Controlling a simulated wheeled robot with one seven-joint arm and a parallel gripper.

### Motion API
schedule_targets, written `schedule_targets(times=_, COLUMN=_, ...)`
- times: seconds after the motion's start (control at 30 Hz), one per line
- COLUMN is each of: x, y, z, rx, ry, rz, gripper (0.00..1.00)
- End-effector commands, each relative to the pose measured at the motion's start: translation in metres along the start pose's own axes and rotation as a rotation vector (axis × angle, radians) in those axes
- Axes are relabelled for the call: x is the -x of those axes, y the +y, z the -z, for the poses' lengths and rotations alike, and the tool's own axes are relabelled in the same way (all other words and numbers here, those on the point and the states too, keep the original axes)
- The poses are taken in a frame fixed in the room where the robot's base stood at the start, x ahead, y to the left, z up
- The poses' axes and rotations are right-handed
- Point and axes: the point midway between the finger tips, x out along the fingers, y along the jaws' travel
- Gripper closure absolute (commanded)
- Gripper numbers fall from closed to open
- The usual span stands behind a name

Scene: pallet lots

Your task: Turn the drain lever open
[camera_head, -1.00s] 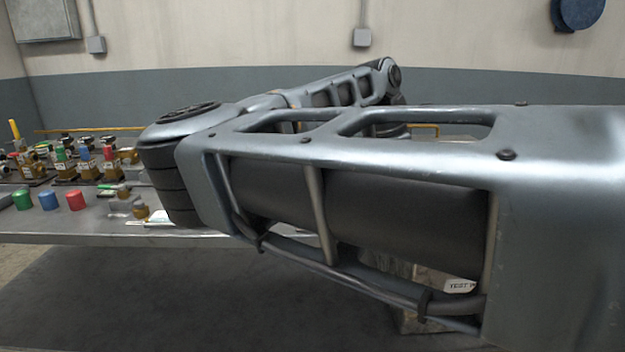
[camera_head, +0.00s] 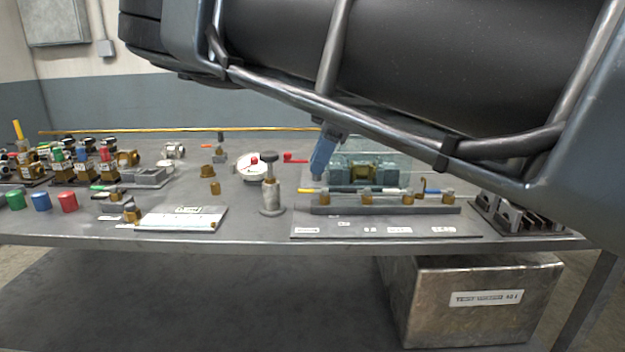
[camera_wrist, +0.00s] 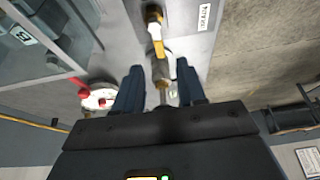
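A yellow-handled lever (camera_head: 308,190) sits at the left end of a pipe rig on the bench. It also shows in the wrist view (camera_wrist: 157,46), just beyond the fingertips. A red-handled lever (camera_head: 294,157) stands behind it. No readable label tells me which one is the drain lever. My gripper (camera_wrist: 160,82) is open, its two blue fingers apart with nothing clamped. In the head view only part of a blue finger (camera_head: 325,156) shows, above the rig's left end. A grey post with a dark knob (camera_head: 270,185) stands left of it.
A clear-walled box (camera_head: 396,163) stands behind the rig, close to my gripper. A white round dial (camera_head: 247,168) and a white plate (camera_head: 180,219) lie to the left. A metal crate (camera_head: 480,325) is under the bench (camera_head: 255,238). My arm hides the upper right.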

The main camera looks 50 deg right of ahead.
Motion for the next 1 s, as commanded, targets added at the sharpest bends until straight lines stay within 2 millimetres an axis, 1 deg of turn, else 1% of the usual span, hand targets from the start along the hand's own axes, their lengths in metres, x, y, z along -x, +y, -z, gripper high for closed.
schedule_targets(times=0.03, x=-0.010, y=0.000, z=0.000, rx=0.001, ry=-0.001, rz=0.002, gripper=0.60)
schedule_targets(times=0.1, x=-0.021, y=-0.001, z=-0.001, rx=0.000, ry=-0.003, rz=0.003, gripper=0.60)
schedule_targets(times=0.3, x=-0.044, y=0.000, z=-0.001, rx=-0.001, ry=-0.002, rz=0.000, gripper=0.60)
schedule_targets(times=0.43, x=-0.051, y=0.000, z=-0.001, rx=-0.001, ry=-0.002, rz=0.000, gripper=0.60)
schedule_targets(times=0.7, x=-0.052, y=0.000, z=-0.001, rx=-0.001, ry=-0.002, rz=-0.001, gripper=0.60)
schedule_targets(times=1.0, x=-0.052, y=0.000, z=-0.001, rx=-0.001, ry=-0.002, rz=-0.001, gripper=0.89)
